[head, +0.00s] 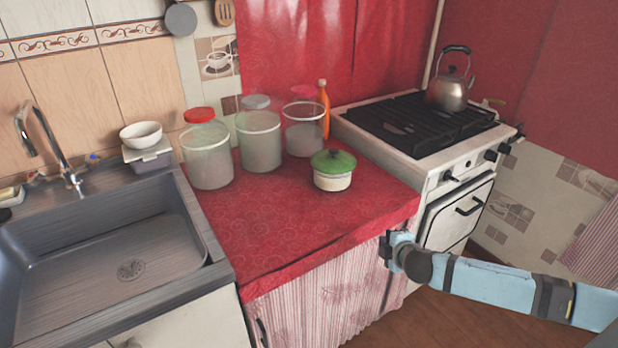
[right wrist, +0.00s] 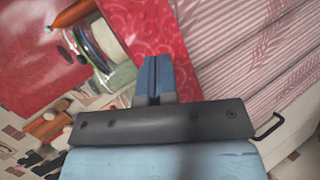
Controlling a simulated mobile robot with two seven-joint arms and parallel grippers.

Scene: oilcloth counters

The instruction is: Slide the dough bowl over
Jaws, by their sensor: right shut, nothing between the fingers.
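A white bowl (head: 141,134) sits on a small grey box at the back, beside the sink. A small cream pot with a green lid (head: 333,170) stands on the red oilcloth counter (head: 270,225). I cannot tell for certain which of these is the dough bowl. My right gripper (head: 386,250) is in front of the counter's right front edge, by the striped curtain, apart from the bowl and the pot. In the right wrist view its blue fingers (right wrist: 153,76) are together with nothing between them. My left gripper is out of view.
Several lidded clear jars (head: 258,140) and an orange bottle (head: 323,108) stand behind the pot. A stove (head: 430,165) with a kettle (head: 450,92) is at the right, a sink (head: 110,245) at the left. The counter's front half is clear.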

